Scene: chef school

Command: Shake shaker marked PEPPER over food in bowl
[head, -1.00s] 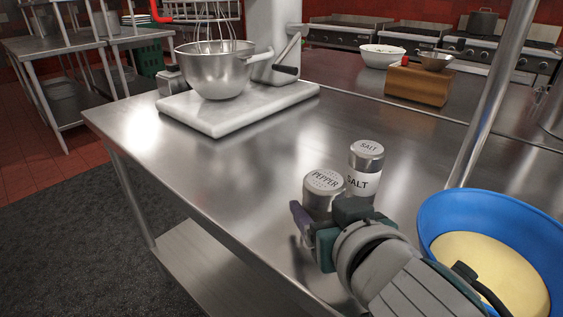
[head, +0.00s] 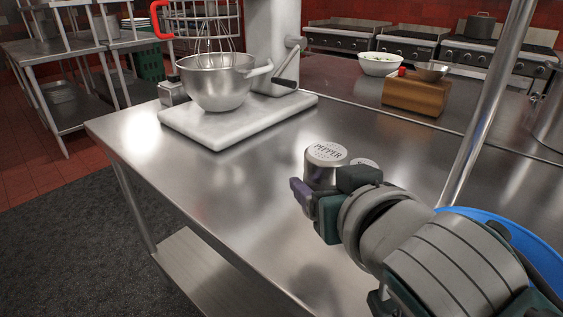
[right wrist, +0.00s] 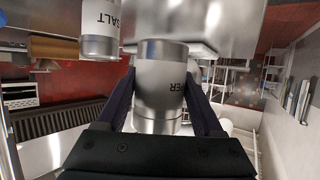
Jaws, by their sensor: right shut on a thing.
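The PEPPER shaker (head: 326,158) is a metal cylinder with a perforated, lettered lid. My right gripper (head: 322,190) is shut on it and holds it upright above the table. In the right wrist view, the PEPPER shaker (right wrist: 160,85) sits between the two fingers, its label partly showing. The SALT shaker (head: 364,162) is mostly hidden behind the gripper and pepper; it also shows in the right wrist view (right wrist: 100,30). The blue bowl (head: 515,232) is at the right, mostly covered by my right arm, and its food is hidden. My left gripper is out of view.
A steel table (head: 240,180) carries these things. A stand mixer with a metal bowl (head: 216,88) stands on its far left part. A metal post (head: 485,105) rises near the blue bowl. A wooden block (head: 415,96) and a white bowl (head: 380,65) are farther back.

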